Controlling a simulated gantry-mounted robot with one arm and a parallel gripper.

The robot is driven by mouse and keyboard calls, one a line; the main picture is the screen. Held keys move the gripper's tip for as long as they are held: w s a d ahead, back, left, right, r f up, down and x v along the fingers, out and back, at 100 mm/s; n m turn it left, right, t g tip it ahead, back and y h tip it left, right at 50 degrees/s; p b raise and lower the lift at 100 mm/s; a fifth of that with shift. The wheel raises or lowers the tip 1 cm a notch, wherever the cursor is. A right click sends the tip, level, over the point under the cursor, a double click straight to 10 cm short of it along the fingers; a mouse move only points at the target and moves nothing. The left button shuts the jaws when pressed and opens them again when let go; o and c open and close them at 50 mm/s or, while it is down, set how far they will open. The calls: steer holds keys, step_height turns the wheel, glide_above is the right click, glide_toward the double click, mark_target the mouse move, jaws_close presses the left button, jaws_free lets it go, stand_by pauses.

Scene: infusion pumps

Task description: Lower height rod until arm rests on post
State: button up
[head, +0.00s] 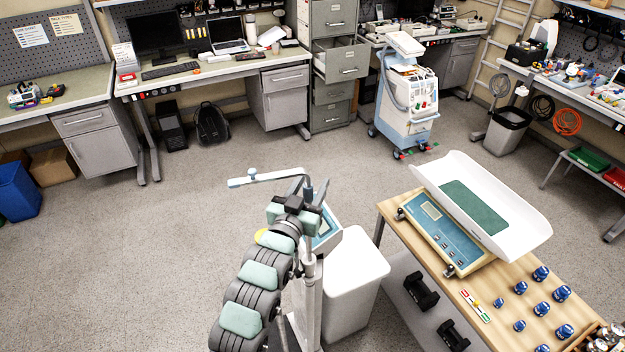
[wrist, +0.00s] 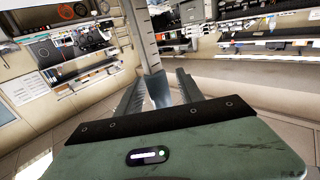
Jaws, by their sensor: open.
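The height rod (wrist: 150,45) is a pale, upright bar with scale marks in the wrist view. In the head view, a thin white horizontal arm (head: 272,177) with a small blue knob reaches left near its top. A pale metal post (head: 313,290) stands below, partly hidden by my arm. My gripper (head: 309,188) is at the upper end of the post, beside the rod. In the wrist view my gripper (wrist: 158,88) has its two grey fingers apart, with the rod and a bluish piece between or just beyond them. I cannot tell whether either finger touches.
A wooden table (head: 398,197) at right holds a baby scale with a white tray (head: 495,205) and several blue weights. A white bin-like box (head: 355,275) stands close to the post. A blue and white medical cart (head: 408,100) is behind. Open floor lies to the left.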

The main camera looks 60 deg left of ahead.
steer(key=shift+w+a, duration=0.3)
steer(key=shift+w, duration=0.1)
